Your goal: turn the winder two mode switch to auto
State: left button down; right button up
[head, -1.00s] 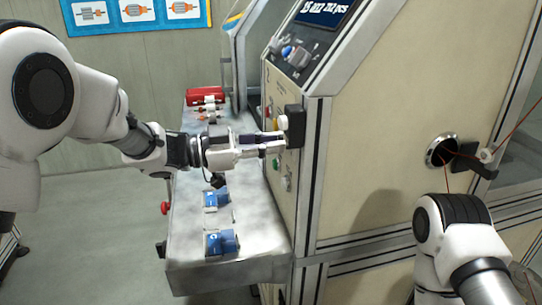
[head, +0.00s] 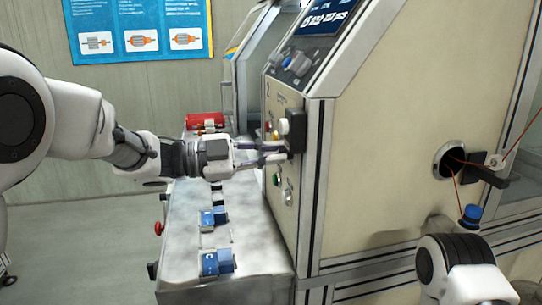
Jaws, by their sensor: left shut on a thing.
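My left gripper (head: 274,153) reaches from the left to the front control panel (head: 311,180) of the winder. Its fingers are shut on the mode switch at the panel face, between the yellow lamp and the green button; the fingers hide the switch, so its setting cannot be read. A black box with a white button (head: 284,126) sits just above the fingertips. The green button (head: 277,180) and a silver key-like switch (head: 289,196) are below them.
A metal bench (head: 190,262) in front of the winder holds blue parts (head: 218,262) and a red box (head: 206,121). A sloped upper panel has a display (head: 326,18) and a knob (head: 299,63). A red wire runs through the round port (head: 450,160) on the side.

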pick_arm(q)
jog(key=c, duration=1.2)
grip_release()
jog(key=v, duration=1.2)
